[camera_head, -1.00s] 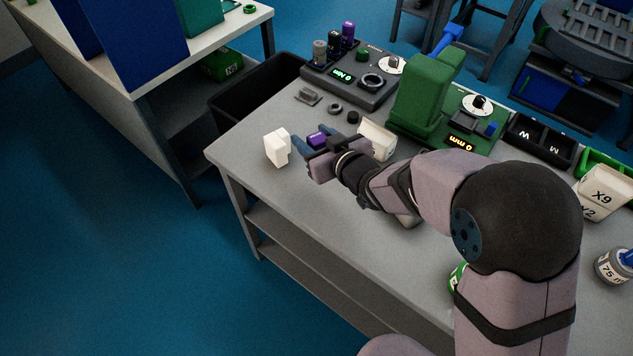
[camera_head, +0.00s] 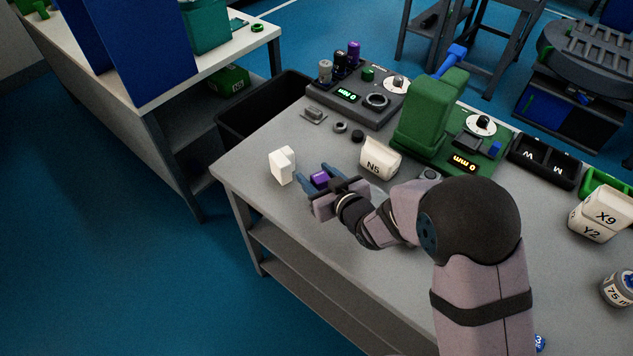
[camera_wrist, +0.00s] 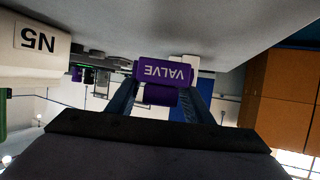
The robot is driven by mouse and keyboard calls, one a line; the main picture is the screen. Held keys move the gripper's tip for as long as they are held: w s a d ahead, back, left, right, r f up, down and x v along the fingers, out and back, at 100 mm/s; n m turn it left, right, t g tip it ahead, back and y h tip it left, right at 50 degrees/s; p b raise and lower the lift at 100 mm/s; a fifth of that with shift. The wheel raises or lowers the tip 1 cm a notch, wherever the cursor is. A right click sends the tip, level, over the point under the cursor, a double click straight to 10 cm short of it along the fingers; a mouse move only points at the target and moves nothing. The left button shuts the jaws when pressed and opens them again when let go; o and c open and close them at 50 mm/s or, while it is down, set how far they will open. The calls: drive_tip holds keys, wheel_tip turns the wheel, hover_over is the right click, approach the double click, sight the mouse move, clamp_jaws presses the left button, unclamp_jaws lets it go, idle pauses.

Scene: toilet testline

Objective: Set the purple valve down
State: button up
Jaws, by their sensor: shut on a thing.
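The purple valve (camera_head: 320,179) sits between the fingers of my gripper (camera_head: 318,181), which is shut on it near the left end of the grey table (camera_head: 262,205). In the wrist view, the valve (camera_wrist: 163,73) shows its "VALVE" label upside down, with a finger of my gripper (camera_wrist: 158,100) on each side. The valve is close to the table surface; whether it touches the table I cannot tell.
A white block (camera_head: 282,166) stands just left of my fingertips. A white N5 container (camera_head: 380,159) is behind and to the right. A dark device (camera_head: 357,95) and a green device (camera_head: 430,115) stand at the back. The table's front left is clear.

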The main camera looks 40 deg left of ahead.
sight(317, 184)
drive_tip(key=shift+f, duration=1.45)
drive_tip(key=shift+f, duration=0.15)
drive_tip(key=o, duration=1.1)
drive_tip(key=shift+r, duration=0.25)
drive_tip(key=shift+d, duration=0.25)
drive_tip(key=b+v, duration=0.1)
drive_tip(key=v, duration=1)
drive_tip(key=shift+s+d+r, duration=0.1)
drive_tip(key=shift+d+r, duration=0.05)
drive_tip(key=shift+d, duration=0.05)
